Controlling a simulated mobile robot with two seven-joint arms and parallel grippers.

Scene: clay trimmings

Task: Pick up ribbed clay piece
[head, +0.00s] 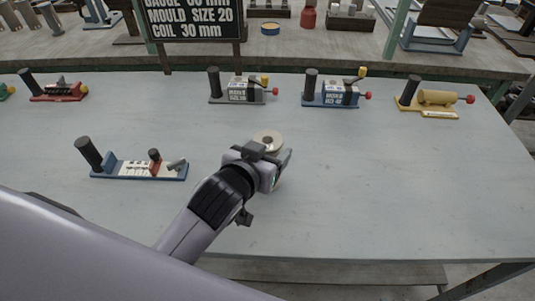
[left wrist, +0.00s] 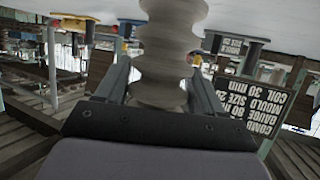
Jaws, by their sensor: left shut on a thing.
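The ribbed clay piece (head: 268,139) is a pale grey-beige turned shape; in the head view I mostly see its round top with a small dark centre. In the left wrist view the clay piece (left wrist: 172,50) shows its stacked ribs between the two fingers, upside down in that picture. My left gripper (head: 270,157) is shut on it, with a finger on either side in the left wrist view (left wrist: 160,75). The gripper hides the lower part in the head view, so I cannot tell whether its base touches the table. My right gripper is not in view.
The pale table (head: 390,200) is clear to the right and in front. A blue-based tool (head: 138,170) stands left of my gripper. Along the back stand a red tool (head: 60,92), grey and blue block tools (head: 243,92) (head: 332,95), and a yellow tool (head: 437,99).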

